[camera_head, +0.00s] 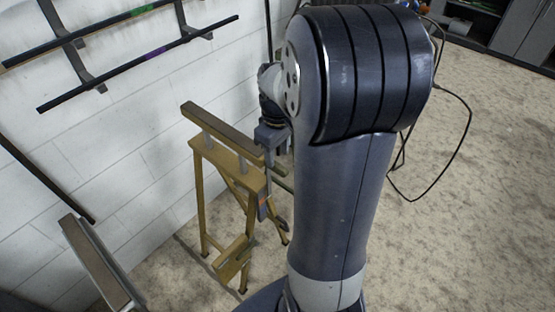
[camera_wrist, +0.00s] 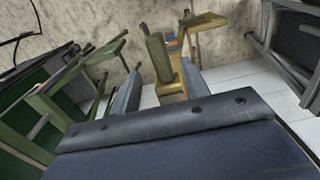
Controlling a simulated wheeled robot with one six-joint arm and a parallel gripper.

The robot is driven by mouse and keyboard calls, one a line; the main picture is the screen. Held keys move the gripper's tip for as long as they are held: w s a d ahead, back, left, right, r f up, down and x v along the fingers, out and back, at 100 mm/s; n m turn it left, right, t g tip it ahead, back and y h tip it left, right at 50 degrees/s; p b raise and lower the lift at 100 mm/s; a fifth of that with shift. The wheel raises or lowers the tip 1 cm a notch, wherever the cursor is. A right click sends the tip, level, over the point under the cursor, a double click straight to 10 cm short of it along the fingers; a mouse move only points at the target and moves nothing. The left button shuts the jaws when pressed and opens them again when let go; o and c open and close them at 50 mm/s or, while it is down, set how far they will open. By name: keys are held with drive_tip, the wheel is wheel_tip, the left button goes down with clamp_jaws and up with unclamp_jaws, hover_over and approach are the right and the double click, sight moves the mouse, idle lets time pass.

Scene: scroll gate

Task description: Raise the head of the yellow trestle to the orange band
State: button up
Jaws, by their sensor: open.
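The yellow trestle (camera_head: 228,160) stands near the white wall in the head view. Its brown-topped head (camera_head: 215,128) sits on short grey posts a little above the yellow frame. My gripper's dark body is beside the near right end of the head. In the wrist view my gripper (camera_wrist: 160,70) is open, its fingers on either side of an olive upright piece (camera_wrist: 156,56), which looks like part of the trestle; I cannot tell if they touch it. The yellow frame (camera_wrist: 209,43) shows behind. A small orange mark (camera_wrist: 171,44) lies beside the olive piece, partly hidden.
A grey trestle (camera_head: 96,264) stands at lower left in the head view. Wall bars (camera_head: 150,58) are above it. A green trestle (camera_wrist: 68,82) is left in the wrist view, and a grey one (camera_wrist: 298,40) is right. Floor (camera_head: 455,190) to the right is clear.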

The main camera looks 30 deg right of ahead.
sight(278, 173)
wheel_tip(278, 173, up, 6)
drive_tip(key=shift+r, duration=0.25)
drive_tip(key=shift+f, duration=0.15)
wheel_tip(278, 173, down, 13)
drive_tip(key=shift+r+b, duration=0.15)
drive_tip(key=shift+b, duration=0.75)
drive_tip(key=shift+f+b, duration=0.65)
drive_tip(key=shift+f, duration=0.3)
